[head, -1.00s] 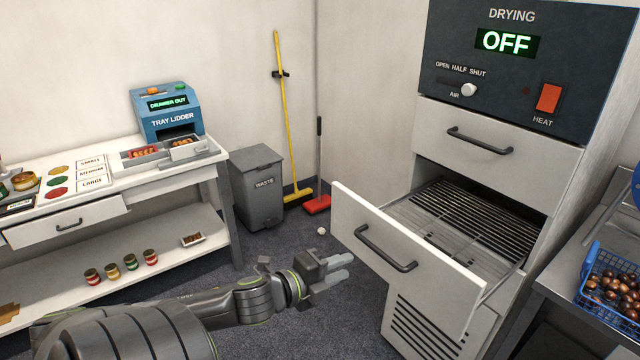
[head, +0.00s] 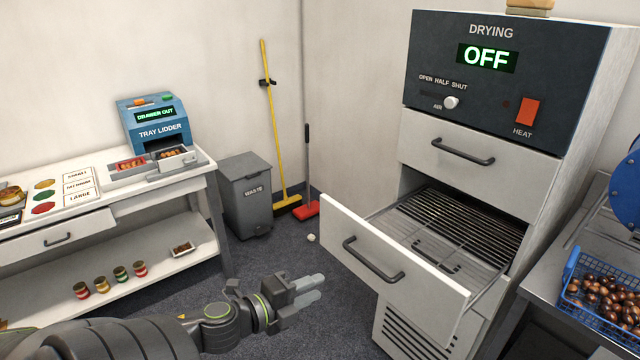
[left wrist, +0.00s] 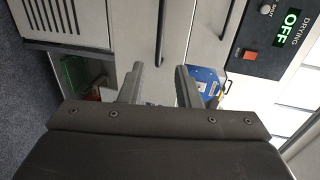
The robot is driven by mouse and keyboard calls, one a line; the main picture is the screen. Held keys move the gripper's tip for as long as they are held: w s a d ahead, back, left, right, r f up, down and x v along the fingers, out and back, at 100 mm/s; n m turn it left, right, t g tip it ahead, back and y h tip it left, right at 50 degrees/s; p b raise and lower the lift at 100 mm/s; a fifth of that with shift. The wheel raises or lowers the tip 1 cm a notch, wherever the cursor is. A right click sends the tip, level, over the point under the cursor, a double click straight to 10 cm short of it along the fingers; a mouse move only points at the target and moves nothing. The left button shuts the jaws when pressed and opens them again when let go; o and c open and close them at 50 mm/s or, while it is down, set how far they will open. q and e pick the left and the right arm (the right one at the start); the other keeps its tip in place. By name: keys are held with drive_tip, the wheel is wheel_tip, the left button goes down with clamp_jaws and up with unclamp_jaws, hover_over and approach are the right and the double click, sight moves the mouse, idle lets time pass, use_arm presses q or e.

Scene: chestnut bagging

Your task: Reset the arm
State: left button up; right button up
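My left arm comes in from the lower left of the head view. Its gripper (head: 312,290) hangs over the dark carpet, in front of and left of the pulled-out dryer drawer (head: 385,262). In the left wrist view the two fingers of the left gripper (left wrist: 164,84) stand apart with nothing between them. The drawer front and its handle lie beyond them there, without contact that I can see. My right gripper is in neither view.
The drying cabinet (head: 480,165) reads OFF; its open drawer, with a wire rack, juts into the room. A blue basket of chestnuts (head: 570,290) stands at the right. A grey waste bin (head: 246,200), a white bench (head: 120,215) and the tray lidder (head: 155,125) are at the left.

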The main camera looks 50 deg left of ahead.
use_arm(q)
drive_tip(key=s+a+f+n+g+y, duration=0.15)
drive_tip(key=a+f+n, duration=0.3)
drive_tip(key=f, duration=0.45)
drive_tip(key=s+a+f+n+g+y, duration=0.1)
drive_tip(key=a+f+n+g+y, duration=0.15)
drive_tip(key=a+f, duration=0.5)
drive_tip(key=s+f+n+g+y, duration=0.1)
drive_tip(key=s+f+n+g, duration=0.35)
drive_tip(key=f, duration=1.05)
drive_tip(key=s+d+f+n+g, duration=0.2)
drive_tip(key=s+d+f+n, duration=0.3)
drive_tip(key=s+f, duration=0.6)
drive_tip(key=s+d+f+n+g+h, duration=0.1)
drive_tip(key=s+d+f+g, duration=0.1)
drive_tip(key=s+d+f, duration=0.3)
drive_tip(key=s+d+f+n+g+h, duration=0.2)
drive_tip(key=s+d+f, duration=0.4)
drive_tip(key=d, duration=0.5)
drive_tip(key=shift+s+f, duration=0.2)
drive_tip(key=shift+s, duration=0.2)
